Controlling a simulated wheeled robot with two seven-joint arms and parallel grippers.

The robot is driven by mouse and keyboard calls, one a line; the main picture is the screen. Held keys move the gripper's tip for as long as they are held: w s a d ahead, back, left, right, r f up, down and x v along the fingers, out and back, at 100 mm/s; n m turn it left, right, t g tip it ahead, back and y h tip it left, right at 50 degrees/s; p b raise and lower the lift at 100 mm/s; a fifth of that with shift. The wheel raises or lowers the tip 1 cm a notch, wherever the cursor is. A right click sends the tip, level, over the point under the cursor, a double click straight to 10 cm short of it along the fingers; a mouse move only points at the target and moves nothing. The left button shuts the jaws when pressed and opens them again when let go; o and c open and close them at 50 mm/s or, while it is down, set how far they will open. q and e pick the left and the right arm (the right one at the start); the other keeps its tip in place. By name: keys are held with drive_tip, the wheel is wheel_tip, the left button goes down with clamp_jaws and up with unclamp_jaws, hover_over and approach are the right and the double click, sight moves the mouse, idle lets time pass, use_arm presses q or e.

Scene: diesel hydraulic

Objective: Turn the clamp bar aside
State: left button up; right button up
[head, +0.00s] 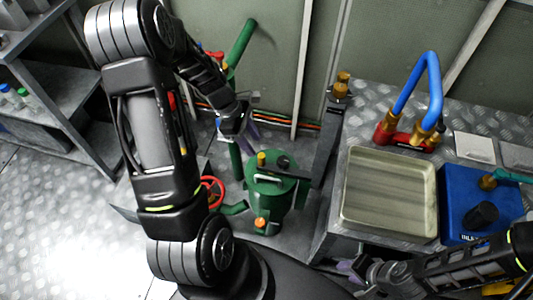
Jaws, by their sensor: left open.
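A green cylindrical housing (270,205) stands in the middle, with a yellow cap, a dark knob and an orange-tipped fitting on it. A dark bar-like part (297,172) lies across the right of its lid; I cannot tell for sure whether this is the clamp bar. My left gripper (244,141), with purplish finger pads, is open just behind and left of the housing, near a green upright pipe. My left arm hides much of the area left of it. My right gripper (350,268) is at the lower right, apart from the housing; its jaw opening is unclear.
A red handwheel (211,191) sits left of the housing. A grey post (325,145) with a brass top stands to its right. The bench holds a beige tray (390,192), a blue hose (418,82) on a red base and a blue box (477,203). Grey shelves stand at left.

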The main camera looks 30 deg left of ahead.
sight(261, 155)
use_arm(q)
drive_tip(key=shift+f, duration=0.15)
drive_tip(key=x, duration=0.7)
drive_tip(key=shift+w+f+b, duration=0.1)
drive_tip(key=shift+f+b, duration=0.25)
clamp_jaws()
idle(0.3)
idle(1.0)
